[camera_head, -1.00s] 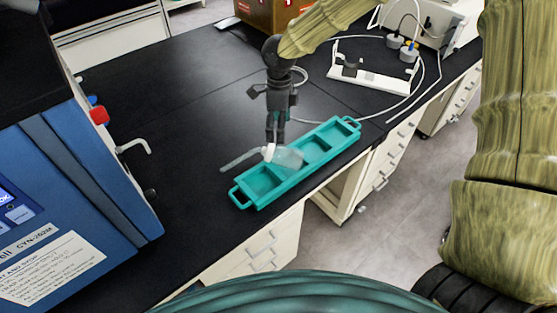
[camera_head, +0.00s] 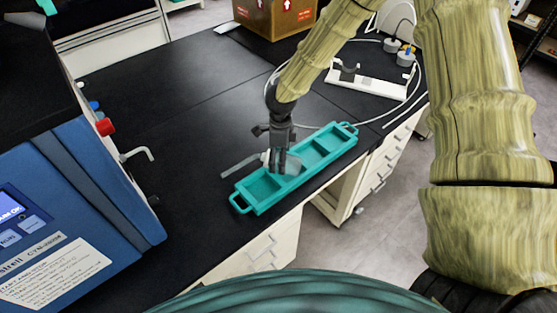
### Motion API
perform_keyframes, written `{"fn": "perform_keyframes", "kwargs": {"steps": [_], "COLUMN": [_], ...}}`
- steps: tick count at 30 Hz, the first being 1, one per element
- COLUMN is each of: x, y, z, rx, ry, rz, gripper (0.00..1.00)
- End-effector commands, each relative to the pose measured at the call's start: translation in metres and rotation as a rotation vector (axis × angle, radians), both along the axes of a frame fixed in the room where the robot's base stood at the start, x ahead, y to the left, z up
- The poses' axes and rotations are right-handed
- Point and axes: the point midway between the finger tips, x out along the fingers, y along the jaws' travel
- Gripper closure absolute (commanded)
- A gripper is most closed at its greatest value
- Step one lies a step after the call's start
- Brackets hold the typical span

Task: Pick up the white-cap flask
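The teal tray (camera_head: 247,203) with several square compartments lies on the black bench. The white-cap flask (camera_head: 293,163) shows only as a faint clear body at the tray's middle, and its white cap is hidden behind my gripper. My gripper (camera_head: 277,170) points down with its dark fingers at the flask's cap end, over the tray's left-middle part. The fingers overlap in this view, so their opening and any grip on the cap cannot be made out.
A grey bar-like piece (camera_head: 240,166) lies beside the tray's left end. The blue freeze dryer (camera_head: 85,190) with red (camera_head: 105,127) and blue knobs stands at left. A cardboard box (camera_head: 275,15) and a white stand (camera_head: 365,83) with tubing are behind. The bench's left-middle is clear.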

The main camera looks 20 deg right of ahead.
Motion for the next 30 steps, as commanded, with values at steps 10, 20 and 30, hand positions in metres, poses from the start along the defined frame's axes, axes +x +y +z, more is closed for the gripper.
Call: {"fn": "perform_keyframes", "kwargs": {"steps": [10, 20, 30], "x": [0.0001, 0.0001, 0.0005], "y": [0.0003, 0.0003, 0.0003], "z": [-0.0053, -0.0051, -0.0019], "rx": [0.0, 0.0, 0.001], "ry": [-0.001, -0.001, -0.002], "rz": [0.0, 0.0, -0.001], "gripper": [0.15, 0.7, 0.75]}}
